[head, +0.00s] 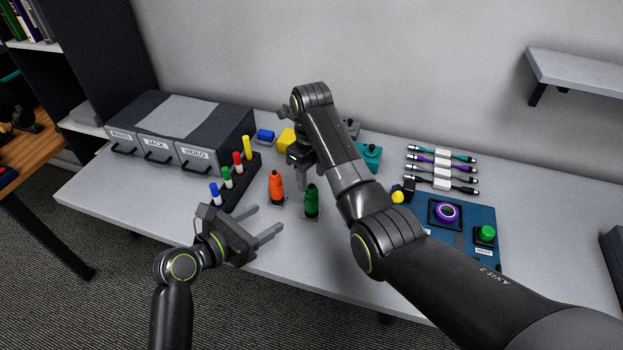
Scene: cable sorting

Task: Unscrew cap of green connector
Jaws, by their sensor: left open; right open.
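The green connector (312,202) stands upright on a small grey base near the front of the table, its cap end up. An orange connector (276,187) stands upright just left of it. My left gripper (275,224) is open and empty, low at the table's front edge, left of and in front of the green connector, apart from it. My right gripper (301,178) is open and points down behind and between the two connectors, partly hidden by its own arm. It appears apart from the green connector, but the exact gap is hard to tell.
A black rack (246,186) with several colored pegs stands left of the connectors. A drawer box (178,130) is at the back left. A blue panel (464,217) with buttons and several bundled cables (441,170) lie right. The table's (120,190) front left is clear.

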